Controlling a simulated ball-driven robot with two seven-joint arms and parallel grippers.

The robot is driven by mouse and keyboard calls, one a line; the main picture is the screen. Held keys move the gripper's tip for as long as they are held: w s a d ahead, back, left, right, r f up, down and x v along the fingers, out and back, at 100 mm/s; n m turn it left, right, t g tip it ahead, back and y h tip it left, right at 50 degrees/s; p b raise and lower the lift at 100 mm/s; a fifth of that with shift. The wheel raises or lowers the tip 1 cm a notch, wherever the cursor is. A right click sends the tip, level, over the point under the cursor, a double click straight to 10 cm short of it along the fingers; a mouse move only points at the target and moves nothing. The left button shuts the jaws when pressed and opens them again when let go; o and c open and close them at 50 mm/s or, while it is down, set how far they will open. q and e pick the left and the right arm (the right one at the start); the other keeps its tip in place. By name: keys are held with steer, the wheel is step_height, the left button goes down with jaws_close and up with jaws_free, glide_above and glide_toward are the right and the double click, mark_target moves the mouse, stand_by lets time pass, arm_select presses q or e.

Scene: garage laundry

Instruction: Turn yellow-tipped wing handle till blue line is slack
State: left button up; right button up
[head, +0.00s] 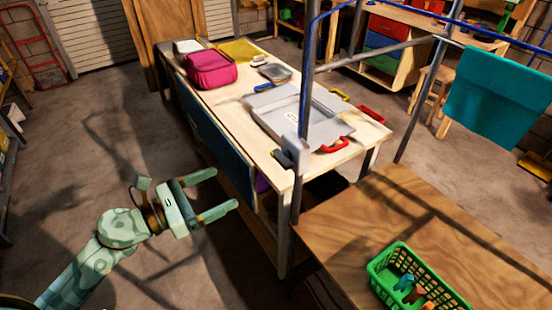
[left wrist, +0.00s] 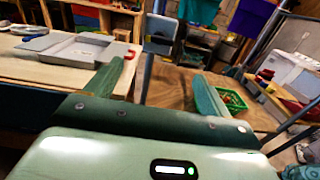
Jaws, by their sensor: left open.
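A pale block (head: 296,150) with a dark part (head: 283,158) at its left is fixed to a metal post, near the table's front corner. It also shows as a grey box (left wrist: 160,25) in the left wrist view, beyond and between my fingers. My right gripper is not in view.
The wooden table (head: 365,133) holds a grey case (head: 265,110), a pink bag (head: 211,68) and small items. A teal cloth (head: 500,85) hangs at the right. A green basket (head: 380,268) stands on the wooden top (head: 400,210) at lower right. Floor around my left arm is clear.

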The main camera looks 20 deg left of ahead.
arm_select(q)
steer(key=p, duration=0.2)
glide_toward(277, 161)
steer(key=x, duration=0.8)
steer(key=shift+w+d+p, duration=0.2)
steer(key=shift+w+p, duration=0.05)
steer(key=shift+p, duration=0.1)
steer(key=shift+w+d, duration=0.3)
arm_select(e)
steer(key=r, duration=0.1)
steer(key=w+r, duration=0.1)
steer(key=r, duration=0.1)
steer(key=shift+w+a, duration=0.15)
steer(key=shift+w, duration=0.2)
arm_select(q)
steer(key=c, duration=1)
